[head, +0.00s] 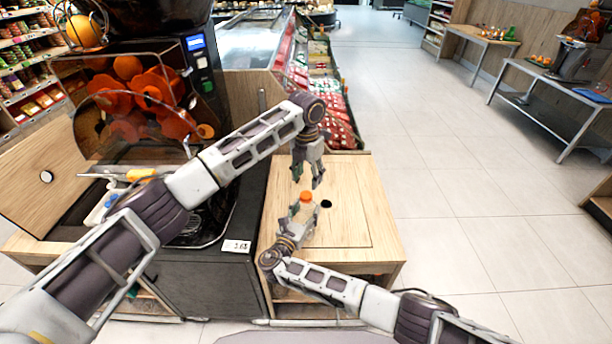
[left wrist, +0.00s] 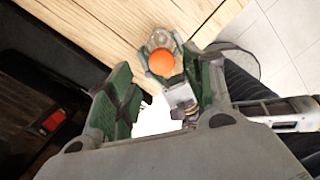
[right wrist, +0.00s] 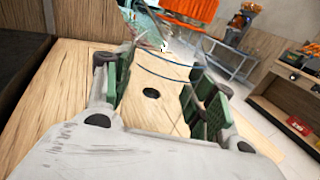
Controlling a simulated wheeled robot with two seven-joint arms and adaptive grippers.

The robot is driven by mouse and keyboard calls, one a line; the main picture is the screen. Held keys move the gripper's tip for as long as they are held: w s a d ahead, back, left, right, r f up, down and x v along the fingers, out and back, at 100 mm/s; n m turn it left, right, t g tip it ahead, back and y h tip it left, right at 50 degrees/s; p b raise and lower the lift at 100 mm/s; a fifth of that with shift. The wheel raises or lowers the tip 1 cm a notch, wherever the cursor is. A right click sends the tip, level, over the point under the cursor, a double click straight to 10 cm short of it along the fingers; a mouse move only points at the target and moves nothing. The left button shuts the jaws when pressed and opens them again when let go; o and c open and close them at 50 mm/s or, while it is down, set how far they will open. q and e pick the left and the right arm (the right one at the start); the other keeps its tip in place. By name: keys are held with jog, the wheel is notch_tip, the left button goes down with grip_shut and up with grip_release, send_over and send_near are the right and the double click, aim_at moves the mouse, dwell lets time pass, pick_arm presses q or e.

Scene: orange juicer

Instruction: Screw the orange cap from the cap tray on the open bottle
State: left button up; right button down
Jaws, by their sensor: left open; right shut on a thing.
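The clear bottle (head: 305,211) stands over the wooden counter, with the orange cap (head: 306,196) at its mouth. My right gripper (head: 304,216) is shut around the bottle's body. In the right wrist view the bottle (right wrist: 163,68) is see-through between the fingers, and the ribbed orange cap (right wrist: 190,9) shows at the top edge. My left gripper (head: 307,181) is open, pointing down, just above the cap and apart from it. In the left wrist view the cap (left wrist: 162,64) lies beyond the open fingers. I cannot tell how tightly the cap sits. The cap tray is not clearly identifiable.
The wooden counter (head: 350,220) has a dark round hole (head: 326,204) beside the bottle and is otherwise mostly clear. The juicer (head: 140,100) stands left, partly behind my left arm. A yellow-orange item (head: 141,174) lies near its base. Open floor is at right.

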pick_arm(q)
jog(key=n, duration=0.3)
jog(key=r+n, duration=0.1)
jog(key=n, duration=0.2)
jog(key=shift+n, duration=0.4)
jog(key=n, duration=0.7)
jog(key=shift+s+r, duration=0.1)
jog(key=n, duration=1.4)
jog(key=shift+s+a, duration=0.1)
jog(key=n, duration=0.4)
jog(key=shift+n, duration=0.4)
jog(key=n, duration=0.4)
jog(key=shift+s+n, duration=0.1)
jog(key=shift+n, duration=0.3)
jog(key=n, duration=0.4)
jog(key=shift+a+n, duration=0.1)
jog(key=shift+n, duration=0.3)
jog(key=n, duration=0.5)
